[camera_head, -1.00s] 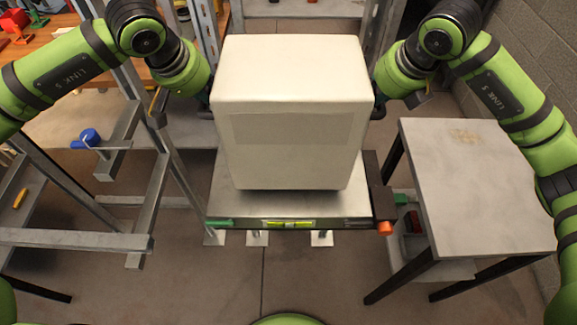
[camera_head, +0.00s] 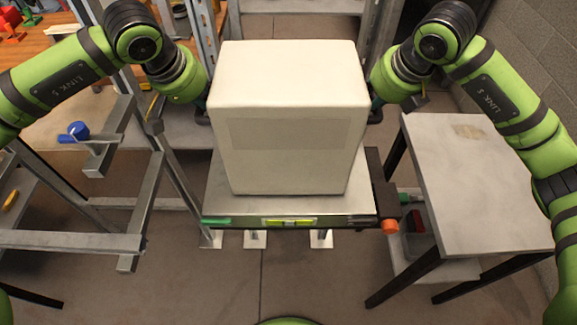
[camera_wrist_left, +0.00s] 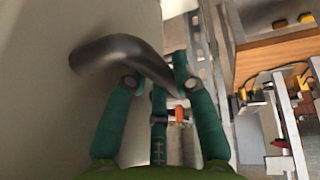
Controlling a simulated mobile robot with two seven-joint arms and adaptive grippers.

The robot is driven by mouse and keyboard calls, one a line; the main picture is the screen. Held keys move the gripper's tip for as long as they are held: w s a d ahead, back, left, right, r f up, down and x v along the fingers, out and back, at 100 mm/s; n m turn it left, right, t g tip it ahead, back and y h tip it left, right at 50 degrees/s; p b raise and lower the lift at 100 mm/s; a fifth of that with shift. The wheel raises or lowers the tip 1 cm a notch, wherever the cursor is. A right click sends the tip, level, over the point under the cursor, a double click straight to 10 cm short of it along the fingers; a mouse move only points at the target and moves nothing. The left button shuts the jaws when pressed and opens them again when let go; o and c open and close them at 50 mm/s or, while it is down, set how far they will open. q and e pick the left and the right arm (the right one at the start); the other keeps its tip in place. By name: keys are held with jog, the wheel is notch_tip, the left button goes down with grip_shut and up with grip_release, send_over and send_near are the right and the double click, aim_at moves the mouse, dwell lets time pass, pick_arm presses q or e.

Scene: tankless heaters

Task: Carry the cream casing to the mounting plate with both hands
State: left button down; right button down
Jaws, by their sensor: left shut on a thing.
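The cream casing (camera_head: 290,150), a large box, is upright in the middle of the head view, above a metal-topped stand (camera_head: 215,190). I cannot tell whether its underside touches the stand. My left gripper (camera_head: 204,112) is at its left side. In the left wrist view my left gripper (camera_wrist_left: 160,78) is shut on a dark curved handle (camera_wrist_left: 110,52) beside the casing's wall (camera_wrist_left: 40,80). My right gripper (camera_head: 374,106) is at the casing's right side, its fingers mostly hidden. I cannot make out which surface is the mounting plate.
A level with a yellow-green vial (camera_head: 290,222) lies along the stand's front edge, near an orange knob (camera_head: 390,226). A grey-topped table (camera_head: 480,185) stands right, a metal frame with a blue clamp (camera_head: 75,132) left. Bare floor (camera_head: 310,285) lies in front.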

pick_arm(q)
jog(key=shift+f, duration=0.35)
pick_arm(e)
jog(key=shift+f, duration=0.3)
pick_arm(q)
jog(key=c, duration=1.3)
grip_release()
jog(key=shift+f, duration=0.1)
jog(key=shift+c, duration=0.2)
pick_arm(e)
jog(key=c, duration=1.3)
grip_release()
jog(key=shift+f, duration=0.15)
jog(key=shift+c, duration=0.2)
pick_arm(q)
jog(key=o, duration=0.3)
pick_arm(e)
jog(key=o, duration=0.3)
pick_arm(q)
jog(key=shift+s, duration=0.1)
pick_arm(e)
jog(key=shift+s, duration=0.1)
pick_arm(q)
jog(key=v, duration=0.7)
jog(key=shift+r, duration=0.4)
jog(key=shift+s+r, duration=0.15)
pick_arm(e)
jog(key=shift+r, duration=0.2)
jog(key=v, duration=1.2)
